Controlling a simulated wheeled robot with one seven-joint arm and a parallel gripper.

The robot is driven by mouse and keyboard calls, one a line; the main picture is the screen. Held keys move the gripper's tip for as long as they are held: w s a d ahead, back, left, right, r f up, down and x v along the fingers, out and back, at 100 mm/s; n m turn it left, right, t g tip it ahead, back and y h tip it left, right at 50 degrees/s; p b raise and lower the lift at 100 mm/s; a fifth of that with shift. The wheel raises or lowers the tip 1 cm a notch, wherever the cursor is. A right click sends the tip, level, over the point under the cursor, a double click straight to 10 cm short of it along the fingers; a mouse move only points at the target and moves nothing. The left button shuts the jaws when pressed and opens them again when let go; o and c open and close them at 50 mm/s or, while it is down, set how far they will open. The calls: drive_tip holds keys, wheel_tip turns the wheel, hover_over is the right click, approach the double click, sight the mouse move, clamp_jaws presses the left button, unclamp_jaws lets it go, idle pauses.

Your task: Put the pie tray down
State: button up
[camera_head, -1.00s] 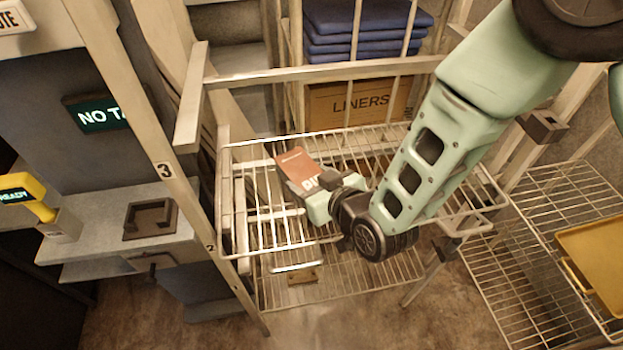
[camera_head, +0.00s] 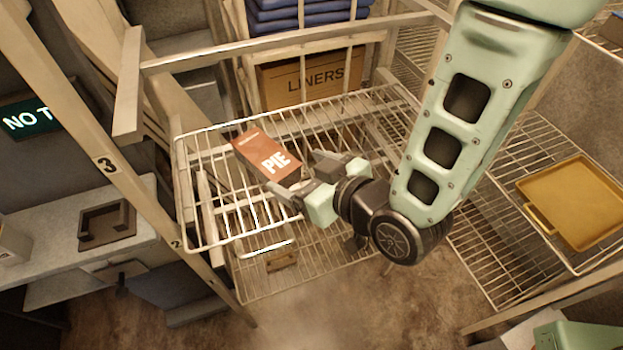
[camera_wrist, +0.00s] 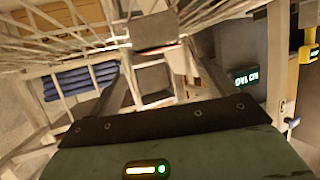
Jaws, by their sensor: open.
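The pie tray is a flat red-brown pack marked "PIE" (camera_head: 266,156) in the head view. It lies on the upper wire shelf (camera_head: 215,241), toward its left side. My gripper (camera_head: 302,175) is open, with its two fingers spread just right of the pack's lower right end.
A yellow tray (camera_head: 572,200) lies on a wire rack at the right. A cardboard "LINERS" box (camera_head: 310,80) and folded blue cloths (camera_head: 300,22) stand behind the shelf. A pale rail (camera_head: 280,50) crosses above the shelf's back.

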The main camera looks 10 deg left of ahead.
drive_tip(key=shift+v, duration=1.3)
drive_tip(key=shift+w+d+r+g+h, duration=0.3)
drive_tip(key=shift+d+g+h, duration=0.1)
drive_tip(key=shift+d+h, duration=0.1)
drive_tip(key=s+d+r+m+g+h, duration=0.1)
drive_tip(key=s+d+r+g+h, duration=0.2)
drive_tip(key=d, duration=0.6)
drive_tip(key=s+d+r+m+g+h, duration=0.2)
drive_tip(key=s+d+r+g+h, duration=0.2)
drive_tip(key=d, duration=0.6)
drive_tip(key=s+r+h, duration=0.1)
drive_tip(key=s+h, duration=0.1)
drive_tip(key=s, duration=0.1)
drive_tip(key=shift+s, duration=0.2)
drive_tip(key=shift+d, duration=0.25)
